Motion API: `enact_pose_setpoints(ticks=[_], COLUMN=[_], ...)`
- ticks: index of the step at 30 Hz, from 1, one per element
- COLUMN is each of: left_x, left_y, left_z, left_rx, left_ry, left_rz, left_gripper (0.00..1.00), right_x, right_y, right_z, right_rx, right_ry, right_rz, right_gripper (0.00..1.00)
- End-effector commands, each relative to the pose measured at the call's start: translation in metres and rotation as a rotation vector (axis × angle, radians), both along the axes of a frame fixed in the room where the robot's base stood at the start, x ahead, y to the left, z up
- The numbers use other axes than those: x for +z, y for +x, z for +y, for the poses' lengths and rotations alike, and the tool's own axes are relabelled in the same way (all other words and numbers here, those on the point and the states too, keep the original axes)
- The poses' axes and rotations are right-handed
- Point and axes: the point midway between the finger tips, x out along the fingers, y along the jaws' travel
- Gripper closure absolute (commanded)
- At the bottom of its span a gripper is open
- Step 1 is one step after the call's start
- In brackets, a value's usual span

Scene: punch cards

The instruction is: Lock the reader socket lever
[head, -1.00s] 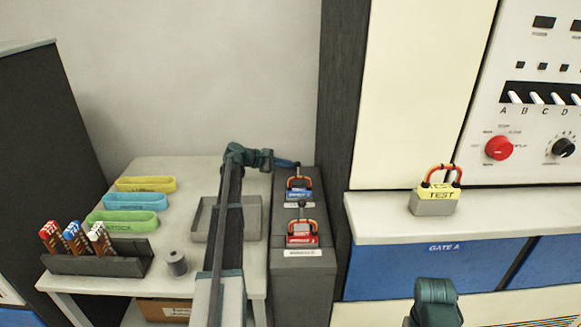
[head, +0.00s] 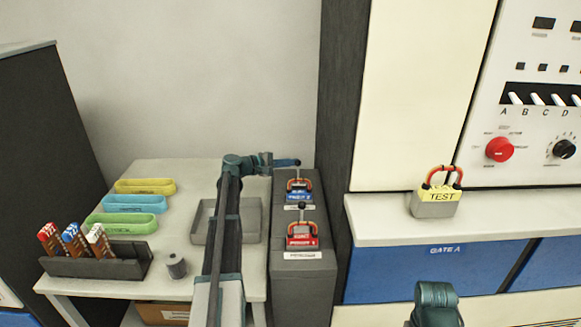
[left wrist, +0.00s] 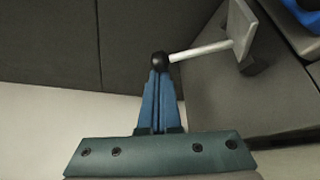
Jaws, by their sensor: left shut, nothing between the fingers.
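The lever with a black ball knob (left wrist: 160,62) and a pale rod (left wrist: 200,50) shows in the left wrist view, joined to a grey plate (left wrist: 241,28) at upper right. My left gripper (left wrist: 160,75) is shut and empty, its tips right at the ball; I cannot tell whether they touch. In the head view my left gripper (head: 290,162) is at the back of the grey reader cabinet (head: 288,265), beside the blue unit (head: 299,195). A red unit (head: 302,241) sits in front of it, with another black knob (head: 302,206). My right gripper's fingers are out of view.
A table to the left holds yellow, blue and green bands (head: 122,222), an empty grey tray (head: 252,223), a card rack (head: 95,265) and a small grey spool (head: 175,265). A yellow TEST block (head: 436,202) sits on the ledge at right. A dark panel stands close right of the cabinet.

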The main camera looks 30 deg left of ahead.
Motion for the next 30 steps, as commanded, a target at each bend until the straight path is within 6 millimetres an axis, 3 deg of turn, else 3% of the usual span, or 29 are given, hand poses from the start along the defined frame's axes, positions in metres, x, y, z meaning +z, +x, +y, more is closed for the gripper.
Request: enact_pose_setpoints(ticks=[18, 30], left_x=[0.02, 0.025], left_y=[-0.035, -0.044], left_z=[-0.021, -0.027], left_rx=[0.001, 0.001], left_ry=[0.265, 0.284], left_rz=[-0.432, -0.462], left_gripper=[1.0, 1.0], right_x=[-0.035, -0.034], right_y=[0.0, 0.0], right_z=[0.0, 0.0], right_rx=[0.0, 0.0], right_ry=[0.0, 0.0], right_rz=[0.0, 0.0], right_gripper=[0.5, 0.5])
